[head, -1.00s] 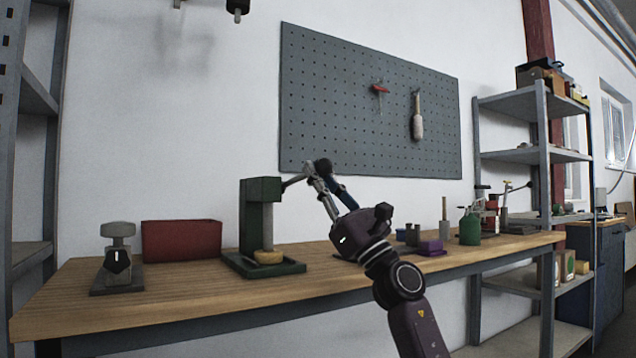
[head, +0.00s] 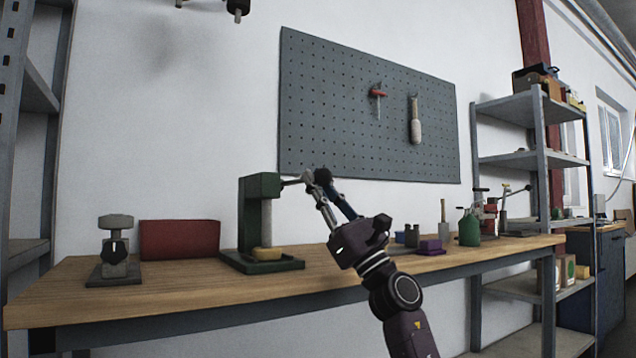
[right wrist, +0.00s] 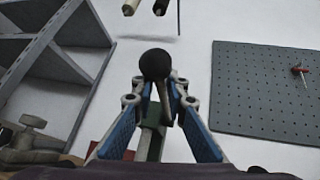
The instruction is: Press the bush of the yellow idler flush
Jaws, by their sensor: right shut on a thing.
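The green arbor press (head: 259,190) stands on the bench with its grey ram (head: 266,222) above its base. The yellow idler (head: 267,254) sits on the press base under the ram. Its bush cannot be made out, and I cannot tell whether the ram touches it. My right gripper (head: 313,184) is shut on the press lever (head: 291,183), near its black ball end. In the right wrist view the black ball (right wrist: 155,64) shows between the fingers, with the lever running down behind. My left gripper is not in view.
A red bin (head: 180,240) and a grey fixture (head: 115,250) stand left of the press on the wooden bench (head: 180,290). Right of my arm are a purple block (head: 431,246) and a green can (head: 469,230). A pegboard (head: 350,110) hangs behind.

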